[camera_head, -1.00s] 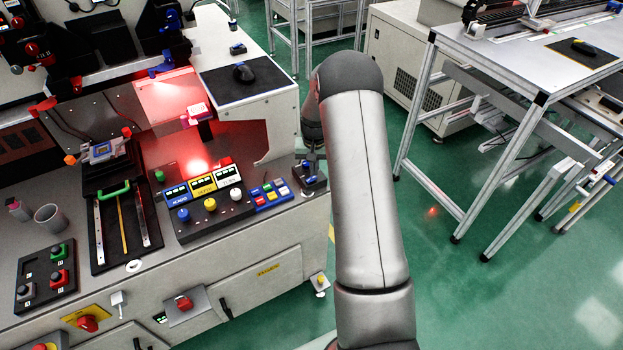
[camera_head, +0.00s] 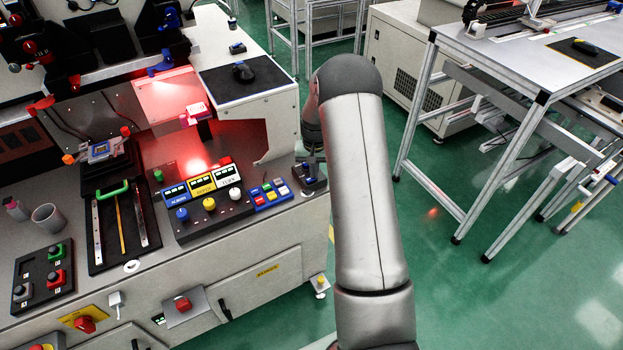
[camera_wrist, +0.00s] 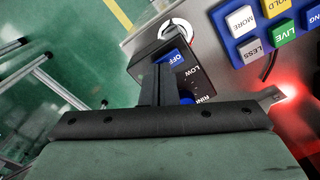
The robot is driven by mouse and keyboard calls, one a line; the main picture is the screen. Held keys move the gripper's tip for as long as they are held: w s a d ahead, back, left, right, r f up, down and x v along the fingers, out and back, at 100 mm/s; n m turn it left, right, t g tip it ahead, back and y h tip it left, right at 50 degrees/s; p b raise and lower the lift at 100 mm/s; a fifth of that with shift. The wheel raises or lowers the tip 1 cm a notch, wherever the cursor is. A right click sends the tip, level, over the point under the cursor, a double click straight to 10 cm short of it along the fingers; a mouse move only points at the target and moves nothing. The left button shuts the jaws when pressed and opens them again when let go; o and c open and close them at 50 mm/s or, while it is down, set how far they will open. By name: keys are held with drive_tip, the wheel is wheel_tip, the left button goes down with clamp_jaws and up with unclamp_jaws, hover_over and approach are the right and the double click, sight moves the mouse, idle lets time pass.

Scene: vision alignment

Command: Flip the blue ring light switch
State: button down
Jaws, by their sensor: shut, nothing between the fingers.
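A small black switch box (camera_wrist: 185,75) with a blue rocker marked OFF (camera_wrist: 170,57) stands at the bench's right edge. The word LOW and a partly hidden label show below the rocker, with another blue part (camera_wrist: 187,100) lower down. In the head view the box (camera_head: 316,184) is partly covered by my arm. My gripper (camera_wrist: 158,72) is shut and empty, with its fingertips over the box beside the OFF rocker. I cannot tell whether they touch it. In the head view my gripper (camera_head: 313,160) is mostly hidden behind the arm.
A blue keypad (camera_head: 270,194) with coloured buttons sits left of the box; it also shows in the wrist view (camera_wrist: 262,30). Further left is a controller (camera_head: 208,200) with blue, yellow and white knobs. A black mouse pad (camera_head: 250,76) lies behind.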

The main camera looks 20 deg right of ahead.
drive_tip(key=shift+f, duration=0.2)
drive_tip(key=shift+r, duration=0.15)
drive_tip(key=shift+r+p, duration=1.55)
drive_tip(key=shift+r, duration=1.85)
drive_tip(key=shift+r, duration=0.1)
drive_tip(key=s+a+r+n, duration=0.2)
drive_tip(key=s+a+r, duration=0.5)
drive_tip(key=r, duration=0.3)
drive_tip(key=s+a+r+n, duration=0.1)
drive_tip(key=s+a+r, duration=0.1)
drive_tip(key=s, duration=0.7)
drive_tip(key=s+a+r+n, duration=0.1)
drive_tip(key=s+a+r, duration=0.2)
drive_tip(key=s+a, duration=0.2)
drive_tip(key=s+a+r+n, duration=0.1)
drive_tip(key=s+a+r, duration=0.1)
drive_tip(key=s, duration=1)
drive_tip(key=shift+s+a+r+t, duration=0.25)
drive_tip(key=shift+s+a+t, duration=0.1)
drive_tip(key=shift+a, duration=0.4)
drive_tip(key=shift+w, duration=0.1)
